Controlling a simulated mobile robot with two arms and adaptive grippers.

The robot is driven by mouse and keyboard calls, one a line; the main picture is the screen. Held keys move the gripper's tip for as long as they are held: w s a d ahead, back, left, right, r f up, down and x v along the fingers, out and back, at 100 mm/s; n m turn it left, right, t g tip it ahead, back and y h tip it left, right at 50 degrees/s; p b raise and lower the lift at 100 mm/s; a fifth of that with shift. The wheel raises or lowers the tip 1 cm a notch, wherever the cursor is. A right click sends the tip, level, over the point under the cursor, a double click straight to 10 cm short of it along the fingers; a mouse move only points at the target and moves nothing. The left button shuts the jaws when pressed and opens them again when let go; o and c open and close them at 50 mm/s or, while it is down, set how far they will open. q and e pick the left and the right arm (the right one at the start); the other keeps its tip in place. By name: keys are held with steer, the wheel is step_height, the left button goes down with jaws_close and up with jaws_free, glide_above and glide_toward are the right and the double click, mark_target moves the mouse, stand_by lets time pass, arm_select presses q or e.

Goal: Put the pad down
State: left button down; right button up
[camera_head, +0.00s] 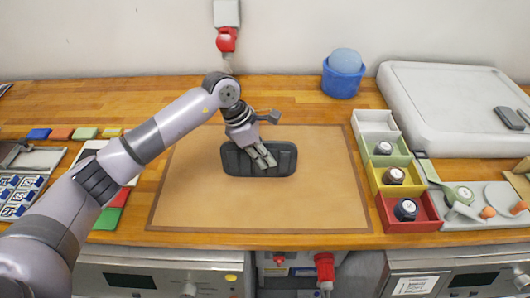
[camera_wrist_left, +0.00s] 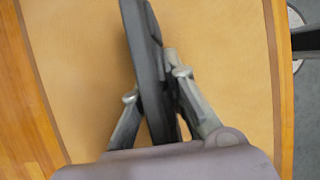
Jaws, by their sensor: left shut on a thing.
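The dark grey pad (camera_head: 282,161) has a rounded, ribbed face and shows over the middle of the tan mat (camera_head: 200,195) in the head view. My left gripper (camera_head: 264,158) comes in from above and is shut on the pad. In the left wrist view, the pad (camera_wrist_left: 146,50) stands edge-on between the two fingers of my left gripper (camera_wrist_left: 157,86), with one finger on each side. I cannot tell whether its lower edge touches the mat. My right gripper is not in view.
Open bins in white, green (camera_head: 384,147), yellow and red (camera_head: 408,213) stand right of the mat, several holding round items. A blue bucket (camera_head: 342,80) and a large pale case (camera_head: 450,110) stand behind. Coloured pieces and trays lie left. The mat around the pad is clear.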

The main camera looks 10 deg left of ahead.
arm_select(q)
steer(key=shift+f, duration=0.1)
steer(key=c, duration=1.6)
jaws_free()
